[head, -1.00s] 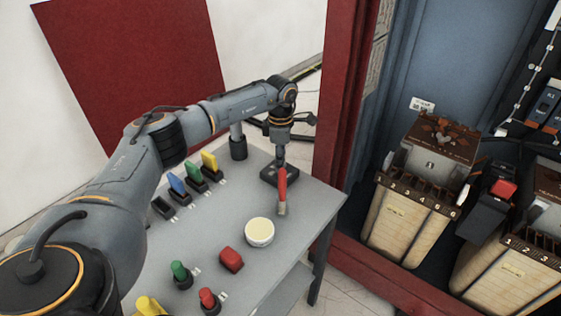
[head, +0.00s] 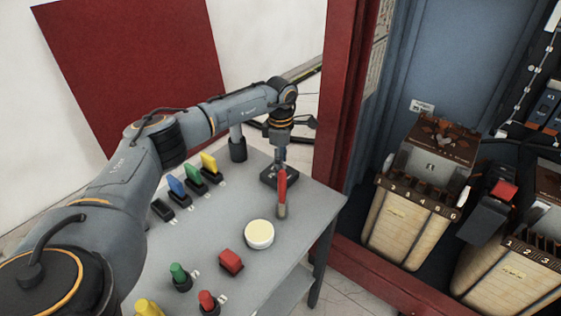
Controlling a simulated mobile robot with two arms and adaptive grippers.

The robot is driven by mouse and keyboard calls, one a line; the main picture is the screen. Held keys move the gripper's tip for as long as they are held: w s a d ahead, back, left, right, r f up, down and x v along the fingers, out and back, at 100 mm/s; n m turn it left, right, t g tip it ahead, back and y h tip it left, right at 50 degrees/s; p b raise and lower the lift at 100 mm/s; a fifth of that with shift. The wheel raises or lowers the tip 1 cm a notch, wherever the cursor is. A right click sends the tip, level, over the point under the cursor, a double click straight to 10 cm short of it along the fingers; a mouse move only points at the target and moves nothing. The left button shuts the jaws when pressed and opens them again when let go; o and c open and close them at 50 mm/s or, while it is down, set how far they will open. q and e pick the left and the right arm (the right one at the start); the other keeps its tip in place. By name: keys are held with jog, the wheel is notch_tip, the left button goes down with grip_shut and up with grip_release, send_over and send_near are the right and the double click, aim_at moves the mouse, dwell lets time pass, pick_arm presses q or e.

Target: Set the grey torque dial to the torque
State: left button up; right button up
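A small black box (head: 266,178) with pale markings sits near the far right edge of the grey table. The grey torque dial seems to be on top of it, but my gripper hides it. My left gripper (head: 280,163) points straight down right at this box. Its fingers look close together, and I cannot tell whether they touch or grip the dial. My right gripper is not in view.
The table (head: 205,235) also holds a white round tub (head: 259,233), a red block (head: 231,261), and coloured pieces in black holders, including a yellow one (head: 209,162) and a green one (head: 179,275). A red cabinet frame (head: 345,120) with transformers (head: 415,220) stands to the right.

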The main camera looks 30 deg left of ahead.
pick_arm(q)
notch_tip(320, 180, up, 12)
dwell(0.6)
dwell(0.4)
